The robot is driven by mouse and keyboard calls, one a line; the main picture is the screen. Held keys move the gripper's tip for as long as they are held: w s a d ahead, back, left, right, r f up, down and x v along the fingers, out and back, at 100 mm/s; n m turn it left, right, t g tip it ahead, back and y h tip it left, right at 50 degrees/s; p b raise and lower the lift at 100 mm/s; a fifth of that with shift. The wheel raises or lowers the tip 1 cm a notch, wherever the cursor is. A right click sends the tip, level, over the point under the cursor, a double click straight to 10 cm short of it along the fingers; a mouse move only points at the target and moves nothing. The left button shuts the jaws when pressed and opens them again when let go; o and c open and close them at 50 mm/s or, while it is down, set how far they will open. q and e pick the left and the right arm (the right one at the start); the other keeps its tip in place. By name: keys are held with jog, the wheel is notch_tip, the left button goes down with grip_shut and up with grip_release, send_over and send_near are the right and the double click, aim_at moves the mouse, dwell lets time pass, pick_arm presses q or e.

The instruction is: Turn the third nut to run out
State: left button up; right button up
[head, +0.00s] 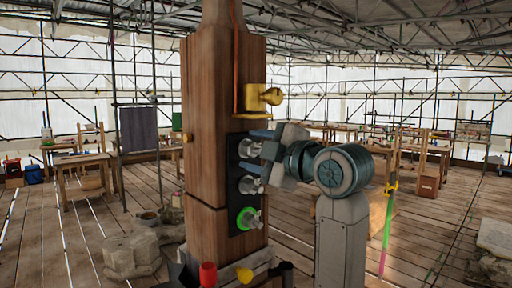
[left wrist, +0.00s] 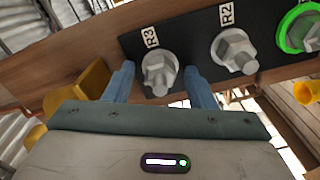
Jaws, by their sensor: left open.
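A dark plate (head: 235,190) with three large nuts in a column is fixed on the wooden post (head: 208,120). The third nut, marked R3 (left wrist: 157,75), is the top one in the head view (head: 247,149). The R2 nut (left wrist: 236,50) is in the middle (head: 248,186). The lowest nut (head: 248,218) has a bright green ring, also seen in the left wrist view (left wrist: 300,30). My left gripper (head: 256,151) is open, with one blue finger on each side of the R3 nut. Contact between fingers and nut cannot be told. My right gripper is not in view.
A yellow fitting (head: 255,98) projects from the post just above the plate. A red cup-like thing (head: 207,273) stands at the post's foot. Stone blocks (head: 132,255) lie on the plank floor at left. Workbenches stand farther back.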

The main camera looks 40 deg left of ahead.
pick_arm(q)
jog(key=c, duration=1)
jog(key=shift+o, duration=0.2)
jog(key=shift+f, duration=0.1)
